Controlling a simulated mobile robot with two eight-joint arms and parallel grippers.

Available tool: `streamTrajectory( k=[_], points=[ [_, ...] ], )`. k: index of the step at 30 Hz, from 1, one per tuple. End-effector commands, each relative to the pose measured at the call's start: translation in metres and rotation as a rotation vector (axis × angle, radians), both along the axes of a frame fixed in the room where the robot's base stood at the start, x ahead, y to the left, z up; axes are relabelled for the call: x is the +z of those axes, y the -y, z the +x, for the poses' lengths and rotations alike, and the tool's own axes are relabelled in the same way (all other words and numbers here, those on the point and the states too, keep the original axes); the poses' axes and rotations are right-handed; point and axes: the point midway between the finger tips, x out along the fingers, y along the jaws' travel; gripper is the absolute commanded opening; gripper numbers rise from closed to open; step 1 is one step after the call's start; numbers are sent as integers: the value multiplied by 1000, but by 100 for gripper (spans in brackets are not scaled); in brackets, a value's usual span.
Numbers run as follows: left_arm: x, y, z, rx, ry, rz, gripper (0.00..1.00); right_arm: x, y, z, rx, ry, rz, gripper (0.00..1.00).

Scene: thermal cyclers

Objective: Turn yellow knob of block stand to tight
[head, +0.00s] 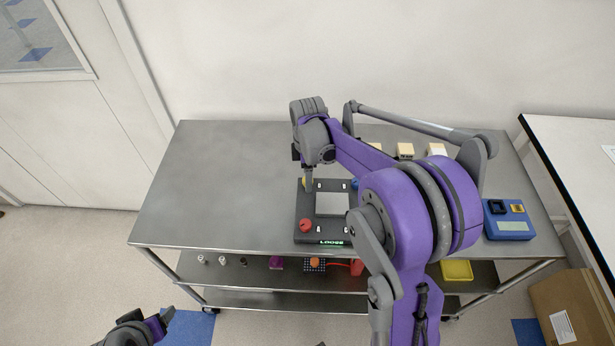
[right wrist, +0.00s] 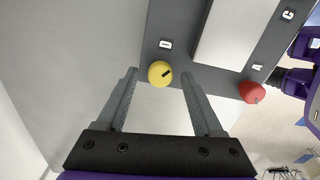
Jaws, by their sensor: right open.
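The dark grey block stand (head: 310,240) lies on the metal cart and its display reads LOOSE in green. Its yellow knob (head: 307,184) is at the far left corner, partly covered by my right gripper (head: 306,165). In the right wrist view, the yellow knob (right wrist: 159,74), with a dark mark, sits between the tips of my open right gripper (right wrist: 158,78), with gaps at both sides. A red knob (head: 306,225) is at the near left corner of the stand. My left gripper (head: 150,325) shows at the bottom left, away from the cart; its jaws are unclear.
A blue device (head: 510,222) stands on the right of the cart top (head: 190,190), whose left part is bare. Small beige blocks (head: 405,150) sit behind my right arm. Small items, including a yellow tray (head: 456,270), are on the lower shelf.

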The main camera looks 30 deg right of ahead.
Motion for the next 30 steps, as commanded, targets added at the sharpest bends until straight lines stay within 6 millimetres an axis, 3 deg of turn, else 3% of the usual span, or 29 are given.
streamTrajectory(
  k=[12,24,30],
  points=[
    [0,0,0,0,0,0,69,-10,0,0,0,1,0,69],
    [0,0,0,0,0,0,69,-9,0,0,0,1,0,0],
    [-1,0,0,0,-1,0,69,-9,0,0,-4,1,0,0]
  ],
)
